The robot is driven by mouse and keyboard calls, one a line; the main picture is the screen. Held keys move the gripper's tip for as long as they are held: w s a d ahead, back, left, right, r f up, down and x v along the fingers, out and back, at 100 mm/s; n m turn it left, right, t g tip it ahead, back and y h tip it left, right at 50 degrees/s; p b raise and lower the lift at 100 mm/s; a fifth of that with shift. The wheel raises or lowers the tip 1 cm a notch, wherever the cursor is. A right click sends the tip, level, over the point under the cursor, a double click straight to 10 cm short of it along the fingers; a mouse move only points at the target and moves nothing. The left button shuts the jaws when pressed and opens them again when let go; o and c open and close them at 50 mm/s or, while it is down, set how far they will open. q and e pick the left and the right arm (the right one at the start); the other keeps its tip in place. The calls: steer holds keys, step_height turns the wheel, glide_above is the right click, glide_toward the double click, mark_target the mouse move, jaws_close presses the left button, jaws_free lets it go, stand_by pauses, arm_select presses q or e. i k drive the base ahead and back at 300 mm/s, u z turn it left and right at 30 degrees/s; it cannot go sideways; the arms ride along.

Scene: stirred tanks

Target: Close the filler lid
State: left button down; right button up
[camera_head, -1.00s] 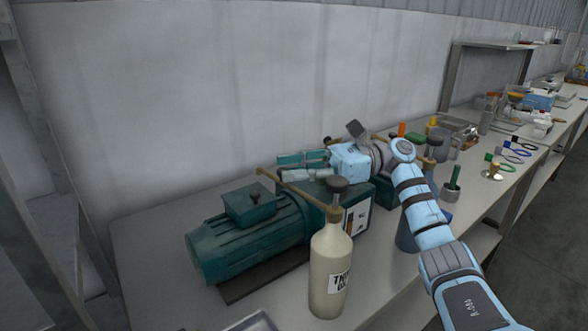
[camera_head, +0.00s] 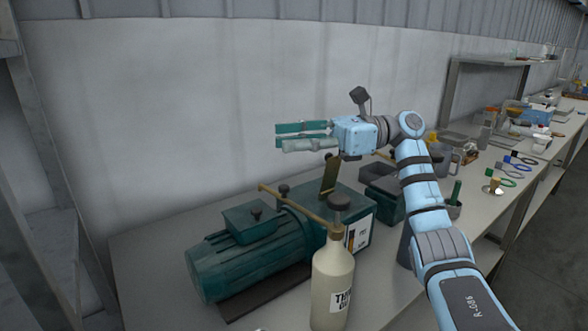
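A teal motor-and-gearbox unit (camera_head: 239,266) lies on the bench. A brass-coloured flap (camera_head: 329,175), seemingly the filler lid, stands raised and slightly tilted on top of its box end (camera_head: 345,200). My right gripper (camera_head: 279,137) is above and behind the flap in the picture. Its two fingers point left, lie nearly parallel and close together, and hold nothing that I can see. Whether they touch is unclear. The gripper appears apart from the flap. The filler opening cannot be made out. My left gripper is not in view.
A cream bottle (camera_head: 333,280) with a dark cap stands in front of the unit. A brass bar (camera_head: 290,203) crosses above the unit. Several tools and containers fill the bench to the right. The bench's left end (camera_head: 150,260) is clear, and a wall rises behind.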

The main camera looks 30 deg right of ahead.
mark_target(333, 167)
steer(key=k, duration=1.5)
